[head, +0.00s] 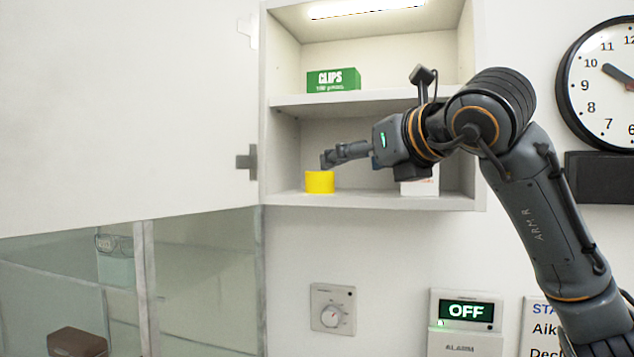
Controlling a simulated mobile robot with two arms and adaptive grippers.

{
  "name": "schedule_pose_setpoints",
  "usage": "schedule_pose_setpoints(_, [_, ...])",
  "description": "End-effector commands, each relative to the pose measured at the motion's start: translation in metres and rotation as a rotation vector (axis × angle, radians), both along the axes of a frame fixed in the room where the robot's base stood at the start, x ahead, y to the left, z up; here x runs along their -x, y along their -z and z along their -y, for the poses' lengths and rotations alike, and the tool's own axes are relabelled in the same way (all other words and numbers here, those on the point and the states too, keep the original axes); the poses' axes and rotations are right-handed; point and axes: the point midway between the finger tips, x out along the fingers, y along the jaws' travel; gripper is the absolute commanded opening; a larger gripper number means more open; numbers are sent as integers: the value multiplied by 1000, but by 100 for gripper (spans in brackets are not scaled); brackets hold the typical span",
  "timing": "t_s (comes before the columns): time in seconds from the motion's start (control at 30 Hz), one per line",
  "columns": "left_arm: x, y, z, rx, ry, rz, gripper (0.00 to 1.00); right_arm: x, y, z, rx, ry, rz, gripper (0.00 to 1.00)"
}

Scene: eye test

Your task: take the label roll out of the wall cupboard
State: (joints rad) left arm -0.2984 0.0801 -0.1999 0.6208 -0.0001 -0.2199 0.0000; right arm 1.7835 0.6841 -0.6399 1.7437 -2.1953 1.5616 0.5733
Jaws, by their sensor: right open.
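The wall cupboard (273,150) stands open, with its white door (130,110) swung out to the left. A yellow roll (319,183), which looks like the label roll, stands on the cupboard's bottom board near its left wall. My right gripper (326,160) reaches in from the right and is open. Its fingertips are at the roll's upper edge; I cannot tell whether they touch it. The fingers are seen from the side, so the gap between them is hidden. My left gripper is not in view.
A green clips box (333,80) sits on the middle shelf (385,98) above my right gripper. A white box (420,188) stands on the bottom board, partly hidden by my right arm. A dial (332,315), an OFF display (466,311) and a clock (604,112) are on the wall.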

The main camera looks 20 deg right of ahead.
Motion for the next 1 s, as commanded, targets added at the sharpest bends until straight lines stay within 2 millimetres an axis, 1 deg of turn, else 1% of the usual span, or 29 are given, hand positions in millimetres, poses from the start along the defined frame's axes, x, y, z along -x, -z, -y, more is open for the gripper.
schedule_pose_setpoints(0.07, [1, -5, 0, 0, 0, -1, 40, -8, -1, 1, 2, 11, -5, 78])
schedule_pose_setpoints(0.3, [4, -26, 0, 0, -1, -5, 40, -53, 7, -8, 3, 8, -7, 78])
schedule_pose_setpoints(0.4, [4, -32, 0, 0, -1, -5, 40, -68, 10, -11, 1, 7, -4, 78])
schedule_pose_setpoints(0.5, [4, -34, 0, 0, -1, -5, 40, -77, 13, -13, 2, 7, -3, 78])
schedule_pose_setpoints(0.63, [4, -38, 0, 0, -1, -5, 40, -84, 15, -13, 2, 8, -3, 78])
schedule_pose_setpoints(0.73, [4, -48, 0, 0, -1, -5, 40, -93, 14, -13, 2, 7, -4, 78])
schedule_pose_setpoints(0.9, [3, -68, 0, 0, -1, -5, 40, -115, 16, -13, 3, 7, -4, 78])
schedule_pose_setpoints(1.0, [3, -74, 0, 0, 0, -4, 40, -127, 20, -16, 2, 5, -5, 78])
